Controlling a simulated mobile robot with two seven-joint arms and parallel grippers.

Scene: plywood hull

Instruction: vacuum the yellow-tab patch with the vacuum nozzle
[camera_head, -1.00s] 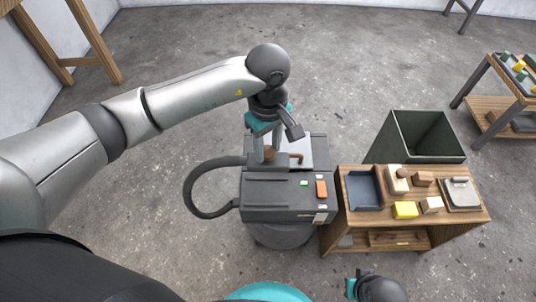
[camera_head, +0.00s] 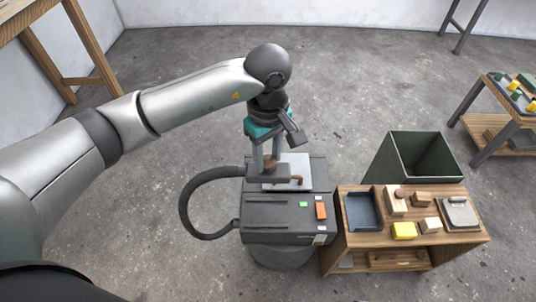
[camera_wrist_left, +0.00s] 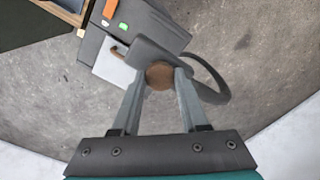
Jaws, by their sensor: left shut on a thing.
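My left gripper (camera_head: 266,165) is shut on the round brown grip of the dark grey vacuum nozzle (camera_head: 262,180). The nozzle is over the pale plate on top of the grey vacuum unit (camera_head: 280,216); I cannot tell how wide the gap beneath it is. In the left wrist view the brown grip (camera_wrist_left: 160,75) sits between the two fingers, with the nozzle body (camera_wrist_left: 166,52) behind it. A dark hose (camera_head: 186,205) loops from the nozzle side to the unit's left. I cannot make out a yellow-tab patch. My right gripper is not in view.
A wooden bench (camera_head: 345,255) stands right of the unit, carrying a blue-grey tray (camera_head: 362,211), a yellow block (camera_head: 404,230) and several other items. A dark green bin (camera_head: 398,160) is behind it. A second table (camera_head: 478,118) is at far right. Open concrete floor lies behind and left.

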